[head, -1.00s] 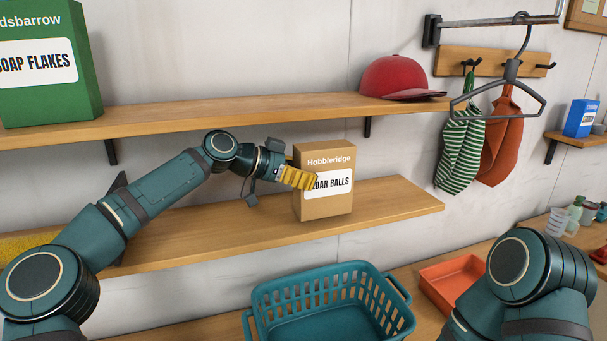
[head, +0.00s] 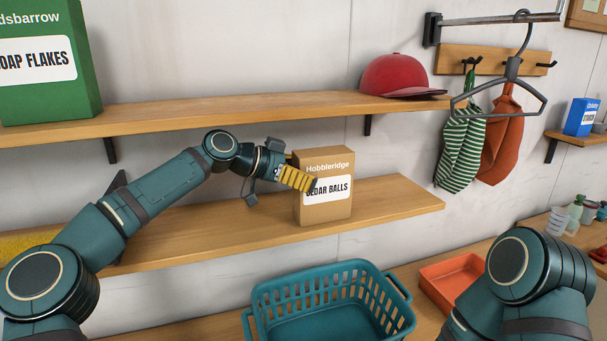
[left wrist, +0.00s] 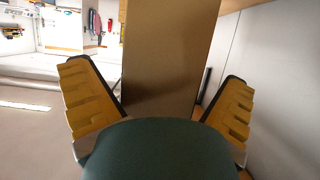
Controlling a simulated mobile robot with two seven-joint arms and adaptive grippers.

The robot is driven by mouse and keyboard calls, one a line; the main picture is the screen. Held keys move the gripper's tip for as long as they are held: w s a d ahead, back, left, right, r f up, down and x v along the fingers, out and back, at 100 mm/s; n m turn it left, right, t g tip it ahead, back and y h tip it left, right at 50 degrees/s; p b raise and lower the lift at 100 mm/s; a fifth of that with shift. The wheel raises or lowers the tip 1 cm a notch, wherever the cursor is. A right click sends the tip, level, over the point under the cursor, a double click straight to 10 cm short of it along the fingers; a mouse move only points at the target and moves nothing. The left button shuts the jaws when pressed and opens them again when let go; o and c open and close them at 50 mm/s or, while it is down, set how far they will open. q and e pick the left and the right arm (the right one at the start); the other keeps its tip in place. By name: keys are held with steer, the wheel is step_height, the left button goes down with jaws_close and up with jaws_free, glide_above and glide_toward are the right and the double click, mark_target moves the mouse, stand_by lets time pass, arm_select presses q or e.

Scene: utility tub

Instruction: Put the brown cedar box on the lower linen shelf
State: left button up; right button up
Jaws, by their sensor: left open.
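The brown cedar box (head: 325,212), labelled "Cedar Balls", stands upright on the lower linen shelf (head: 395,206), towards its right end and near its front edge. My left gripper (head: 301,178) is at the left side of the box, its yellow finger overlapping the label's left edge. In the left wrist view the box (left wrist: 168,60) rises between the two spread fingers of the left gripper (left wrist: 160,105), with gaps on both sides. The left gripper is open. My right gripper is out of view; only part of my right arm shows.
The upper shelf (head: 235,108) above holds a green soap flakes box (head: 45,95) and a red cap (head: 395,75). A teal basket (head: 335,290) and an orange tray (head: 445,275) sit below. A hanger (head: 510,85) hangs at right. The lower shelf right of the box is clear.

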arm_select(q)
steer(key=s+a+b, duration=0.1)
steer(key=s+a, duration=0.1)
steer(key=a, duration=0.5)
steer(key=s+a+r+b, duration=0.1)
steer(key=s+a, duration=0.1)
steer(key=a, duration=0.5)
steer(key=shift+s+r, duration=0.3)
